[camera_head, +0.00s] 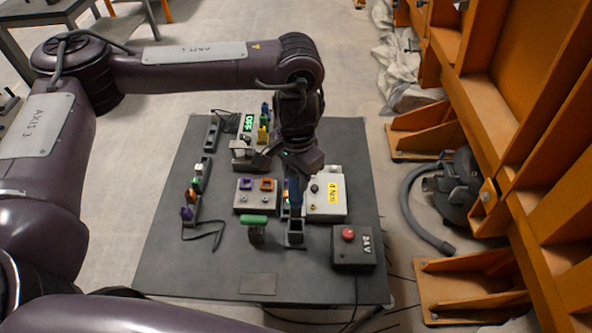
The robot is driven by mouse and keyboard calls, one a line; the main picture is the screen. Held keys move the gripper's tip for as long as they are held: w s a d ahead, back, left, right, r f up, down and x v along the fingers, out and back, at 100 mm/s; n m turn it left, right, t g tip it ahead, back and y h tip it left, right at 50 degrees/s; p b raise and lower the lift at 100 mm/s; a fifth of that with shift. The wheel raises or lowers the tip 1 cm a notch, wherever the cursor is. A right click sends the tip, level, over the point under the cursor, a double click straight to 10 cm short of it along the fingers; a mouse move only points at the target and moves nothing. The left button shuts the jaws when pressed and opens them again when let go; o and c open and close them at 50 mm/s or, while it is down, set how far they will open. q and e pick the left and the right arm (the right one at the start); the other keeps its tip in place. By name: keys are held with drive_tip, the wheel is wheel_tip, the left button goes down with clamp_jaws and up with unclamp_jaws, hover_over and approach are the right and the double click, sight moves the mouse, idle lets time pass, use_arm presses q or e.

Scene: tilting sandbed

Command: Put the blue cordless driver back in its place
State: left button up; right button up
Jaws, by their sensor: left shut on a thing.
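The blue cordless driver (295,194) hangs below my left gripper (291,170), which is shut on its upper part. The driver is about upright, and the gripper hides its top. A dark grey holder (295,237) with an open top stands on the table right below the driver in the picture. The driver's lower end appears at or just above the holder's back edge; I cannot tell whether they touch. My right gripper is not in view.
The dark table (190,268) carries a green-handled tool (254,220) left of the holder, a white box with a yellow label (328,196), a 24 V box with a red button (352,248), and a grey block with coloured sockets (256,195). Orange steelwork (480,105) stands at the right.

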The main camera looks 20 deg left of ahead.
sight(296, 204)
use_arm(q)
wheel_tip(296, 204, down, 3)
drive_tip(key=shift+r+b, duration=0.2)
drive_tip(key=shift+b, duration=0.25)
drive_tip(key=shift+f, duration=0.75)
drive_tip(key=shift+f+b, duration=0.45)
drive_tip(key=shift+f, duration=0.7)
idle(0.5)
drive_tip(key=shift+f+b, duration=1.05)
drive_tip(key=shift+f, duration=1.55)
drive_tip(key=o, duration=1.6)
drive_tip(key=shift+f, duration=0.1)
drive_tip(key=shift+c, duration=0.2)
drive_tip(key=shift+o, duration=0.2)
